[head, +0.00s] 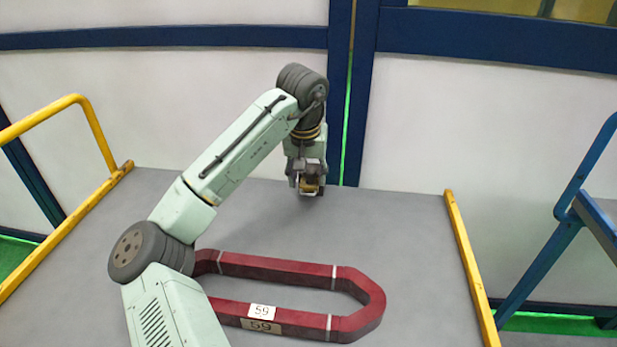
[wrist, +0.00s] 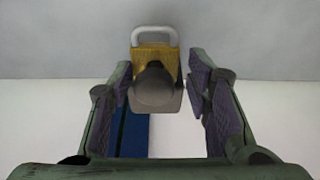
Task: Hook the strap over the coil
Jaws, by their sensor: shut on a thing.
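The coil (head: 357,283) is a dark red elongated ring with pale bands and "59" labels. It lies flat on the grey table, its left end partly hidden behind my arm. My gripper (head: 309,188) points down above the table's far part, behind the coil and clear of it. In the wrist view my gripper (wrist: 159,82) is shut on a yellow and grey piece (wrist: 155,58) with a white loop at its far end. I cannot tell whether this piece is the strap; no other strap shows.
The grey table (head: 415,225) has yellow edge rails (head: 468,265) on both sides. A yellow handrail (head: 92,115) stands at left and a blue frame (head: 565,230) at right. White wall panels with blue beams rise behind. The table beyond the coil is bare.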

